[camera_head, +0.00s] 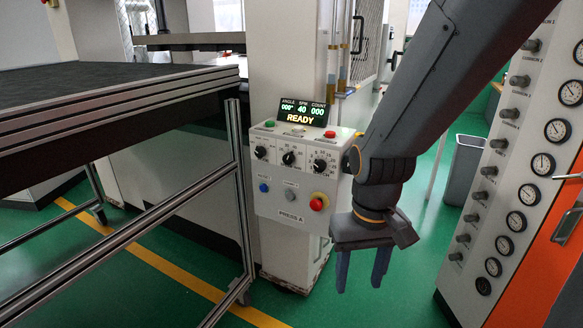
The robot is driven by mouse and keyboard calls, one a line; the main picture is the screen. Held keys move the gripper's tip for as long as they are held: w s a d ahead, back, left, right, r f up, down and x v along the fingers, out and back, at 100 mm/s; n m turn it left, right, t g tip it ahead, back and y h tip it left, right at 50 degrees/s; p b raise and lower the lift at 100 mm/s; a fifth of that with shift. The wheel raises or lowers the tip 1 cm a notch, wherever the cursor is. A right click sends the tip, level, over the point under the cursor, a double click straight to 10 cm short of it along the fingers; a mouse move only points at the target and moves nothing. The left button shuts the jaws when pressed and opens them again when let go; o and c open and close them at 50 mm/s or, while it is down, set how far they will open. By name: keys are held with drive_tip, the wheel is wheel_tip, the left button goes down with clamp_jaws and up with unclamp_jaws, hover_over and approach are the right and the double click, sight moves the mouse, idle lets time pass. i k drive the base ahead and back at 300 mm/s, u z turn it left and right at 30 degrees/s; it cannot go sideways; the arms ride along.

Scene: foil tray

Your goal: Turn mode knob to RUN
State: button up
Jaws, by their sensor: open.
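The control box (305,218), labelled PRESS A, is mounted on a pale column. Three black knobs sit in a row on it: a left knob (260,152), a middle knob (289,158) and a right knob (320,165). Their lettering is too small to read, so I cannot tell which is the mode knob. A display (302,114) above reads READY, with SPM 40 and COUNT 000. My gripper (361,282) points down, open and empty, right of the box and lower than the knobs.
A red stop button (317,203) on a yellow ring, a blue button (264,188) and a grey button (290,194) sit below the knobs. A dark-topped table (110,118) stands left. A gauge panel (500,180) stands right. Green floor lies open between.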

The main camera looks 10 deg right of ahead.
sight(260, 152)
drive_tip(key=i, duration=0.85)
drive_tip(key=u, duration=0.1)
